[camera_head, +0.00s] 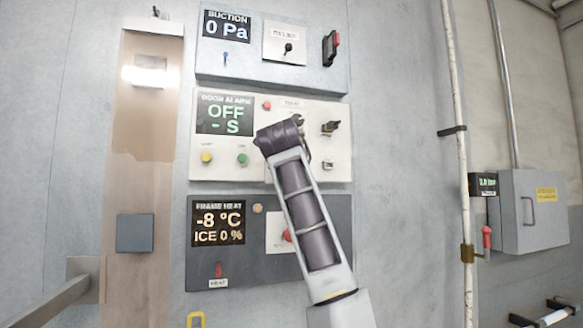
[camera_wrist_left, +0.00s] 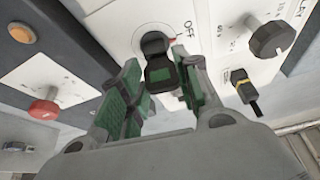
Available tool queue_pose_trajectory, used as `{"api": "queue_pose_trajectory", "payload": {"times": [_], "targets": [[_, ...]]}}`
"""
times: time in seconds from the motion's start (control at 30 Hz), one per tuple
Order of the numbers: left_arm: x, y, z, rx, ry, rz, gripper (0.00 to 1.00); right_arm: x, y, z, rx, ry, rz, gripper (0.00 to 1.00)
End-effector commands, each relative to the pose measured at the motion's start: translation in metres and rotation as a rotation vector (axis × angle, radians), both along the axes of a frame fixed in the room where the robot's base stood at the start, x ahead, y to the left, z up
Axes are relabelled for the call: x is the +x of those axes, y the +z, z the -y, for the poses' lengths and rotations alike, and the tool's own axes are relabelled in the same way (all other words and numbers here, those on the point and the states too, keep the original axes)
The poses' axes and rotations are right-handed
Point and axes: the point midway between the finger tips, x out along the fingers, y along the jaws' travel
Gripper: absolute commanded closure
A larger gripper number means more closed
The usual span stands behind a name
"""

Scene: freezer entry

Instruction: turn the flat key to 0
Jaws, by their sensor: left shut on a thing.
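The flat key (camera_wrist_left: 157,60) is a dark, broad-headed piece on a round white switch plate (camera_wrist_left: 135,30) marked OFF, with a red mark beside it. It sits between the two green-padded fingers of my left gripper (camera_wrist_left: 160,82), which is shut on it. In the head view my left gripper (camera_head: 283,136) is at the door alarm panel (camera_head: 260,172) and hides the key. The alarm display (camera_head: 225,115) reads OFF and - S. The 0 mark and the key's exact angle cannot be made out. My right gripper is not in view.
A dark delay knob (camera_wrist_left: 272,38) and a black and yellow fitting (camera_wrist_left: 245,90) are close beside the key. A red button (camera_wrist_left: 43,108) is on the frame heat panel (camera_head: 240,270) below. The suction panel (camera_head: 265,75) is above. A white pipe (camera_head: 460,200) runs down the wall to the right.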

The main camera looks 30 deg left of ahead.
Motion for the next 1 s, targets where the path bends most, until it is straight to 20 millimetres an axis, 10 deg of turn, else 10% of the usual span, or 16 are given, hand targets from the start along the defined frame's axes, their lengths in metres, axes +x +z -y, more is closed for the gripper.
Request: {"api": "queue_pose_trajectory", "payload": {"times": [0.33, 0.37, 0.5, 0.77, 1.0], "targets": [[0.001, -0.002, 0.001, -0.053, -0.002, 0.063, 0.96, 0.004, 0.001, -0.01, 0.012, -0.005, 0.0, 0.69], [0.001, -0.001, 0.001, -0.052, -0.002, 0.062, 0.63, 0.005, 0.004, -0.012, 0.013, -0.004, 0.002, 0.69], [0.0, 0.0, 0.001, -0.051, -0.002, 0.061, 0.45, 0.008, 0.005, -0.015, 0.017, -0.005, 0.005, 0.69], [0.0, 0.0, 0.0, -0.051, -0.001, 0.061, 0.42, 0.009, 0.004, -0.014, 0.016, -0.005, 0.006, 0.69], [0.0, -0.001, 0.0, -0.051, 0.0, 0.061, 0.15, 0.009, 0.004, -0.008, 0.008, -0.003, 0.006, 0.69]]}}
